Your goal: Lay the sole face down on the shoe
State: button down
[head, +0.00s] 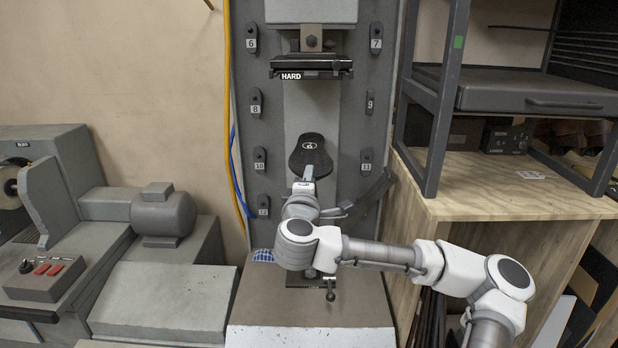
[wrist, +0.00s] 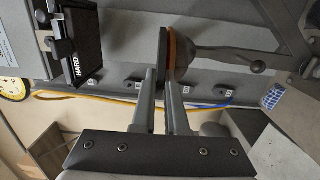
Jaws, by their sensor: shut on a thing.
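The sole (head: 310,152) is a dark, shoe-shaped plate with a small white mark, in front of the machine column in the head view. In the wrist view it is a thin dark plate seen edge-on (wrist: 163,50). My gripper (wrist: 163,78) is shut on its near end. A brown-orange layer (wrist: 172,50), seemingly the shoe, lies along the sole's underside above a grey tapering support (wrist: 200,53). They look very close or touching; I cannot tell which. In the head view the shoe is hidden behind the sole and my arm.
The machine's press head (head: 310,67), marked HARD, hangs above the sole with a clear gap. Numbered knobs line the column. A wooden bench (head: 500,195) with a metal frame stands right. A grey motor machine (head: 163,215) stands left. A blue checked cloth (head: 264,255) lies at the base.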

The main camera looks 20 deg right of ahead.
jog(key=shift+c, duration=1.9)
grip_release()
jog(key=shift+r, duration=0.15)
jog(key=v, duration=0.8)
jog(key=shift+d, duration=0.25)
jog(key=shift+s, duration=0.15)
grip_shut()
dwell(0.7)
